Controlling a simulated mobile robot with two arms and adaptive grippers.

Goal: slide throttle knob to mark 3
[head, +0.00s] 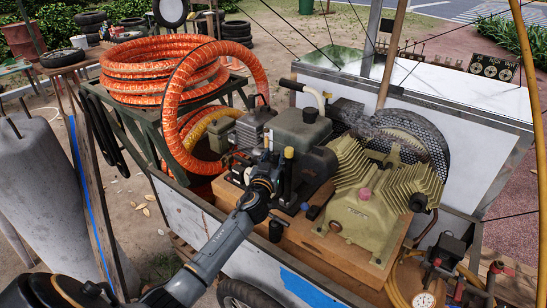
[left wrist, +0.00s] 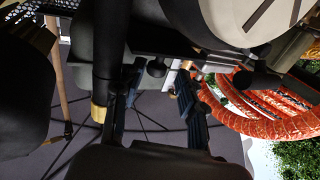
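My left gripper (head: 268,168) reaches in from the lower left to the left side of the engine (head: 300,130) on the cart. In the left wrist view its two dark fingers (left wrist: 158,100) stand apart with a gap between them. A small round black knob (left wrist: 156,68) shows near the fingertips, in line with the gap; it may be the throttle knob. I cannot tell whether a finger touches it. A pale plate (left wrist: 171,76) shows beside it, but no mark numbers are readable. In the head view the gripper and engine parts hide the knob. My right gripper is not in view.
The olive compressor (head: 375,195) with its mesh belt guard (head: 420,135) stands right of the engine. Orange hose (head: 160,65) is coiled at the back left, and one loop arches down close behind my left gripper. A wooden base (head: 345,250) carries the machine.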

